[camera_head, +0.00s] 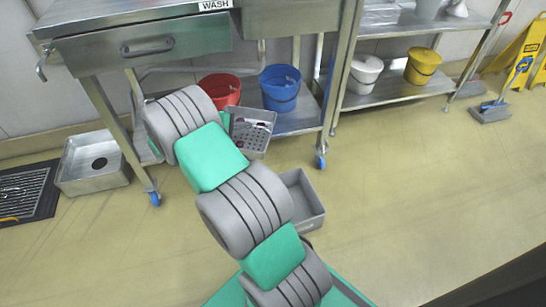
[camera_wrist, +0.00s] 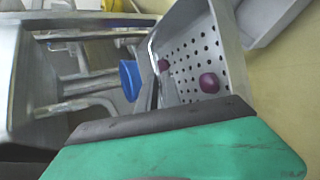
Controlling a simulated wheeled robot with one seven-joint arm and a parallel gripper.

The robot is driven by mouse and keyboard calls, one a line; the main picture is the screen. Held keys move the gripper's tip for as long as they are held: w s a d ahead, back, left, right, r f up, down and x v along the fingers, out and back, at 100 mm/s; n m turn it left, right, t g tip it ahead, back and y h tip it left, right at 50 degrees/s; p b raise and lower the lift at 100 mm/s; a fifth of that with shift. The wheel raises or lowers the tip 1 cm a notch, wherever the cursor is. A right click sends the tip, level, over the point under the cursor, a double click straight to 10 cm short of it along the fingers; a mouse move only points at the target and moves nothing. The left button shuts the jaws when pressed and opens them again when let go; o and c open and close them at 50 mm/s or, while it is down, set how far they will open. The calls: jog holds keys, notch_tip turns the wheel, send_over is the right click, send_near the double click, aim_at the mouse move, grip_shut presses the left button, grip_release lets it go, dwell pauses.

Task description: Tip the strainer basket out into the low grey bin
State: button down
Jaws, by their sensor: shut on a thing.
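The strainer basket (camera_head: 252,148) is a grey metal box with a perforated floor, held up in front of the cart. It also shows in the wrist view (camera_wrist: 232,50), where two round purple things (camera_wrist: 209,82) lie on its floor. My gripper (camera_wrist: 152,92) is shut on the basket's near-left wall; its fingers are mostly hidden. In the head view my arm covers most of the gripper. The low grey bin (camera_head: 314,220) stands on the floor, nearer and to the right of the basket, partly behind my arm. The basket is not over its visible part.
A steel cart (camera_head: 140,46) with a drawer stands behind, a red bucket (camera_head: 222,88) and a blue bucket (camera_head: 281,100) on its lower shelf. A steel basin (camera_head: 70,180) and a floor grate (camera_head: 22,208) lie at left.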

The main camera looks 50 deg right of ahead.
aim_at(259, 143)
jog(key=s+d+f+m+g, duration=0.2)
jog(key=f, duration=0.1)
jog(key=s+d+f+m+g, duration=0.1)
jog(key=s, duration=0.1)
jog(key=shift+f+m+g+y, duration=0.3)
jog(key=shift+f+m+g, duration=0.1)
jog(key=s+d+f+m+t+y+b, duration=0.2)
jog(key=s+f+m+t+y+b, duration=0.1)
jog(key=s+f+t, duration=0.2)
jog(key=s+d+f+m+t+y+b, duration=0.3)
jog(key=s+f+t, duration=0.3)
jog(key=s, duration=0.3)
jog(key=s+d+f+m+t+y+b, duration=0.2)
jog(key=s+f+m+t+y+b, duration=0.1)
jog(key=s, duration=0.5)
jog(key=shift+d+f+m+t+y, duration=0.45)
jog(key=shift+f+t+y, duration=0.7)
jog(key=shift+t, duration=0.75)
jog(key=shift+a+f, duration=0.1)
dwell(0.3)
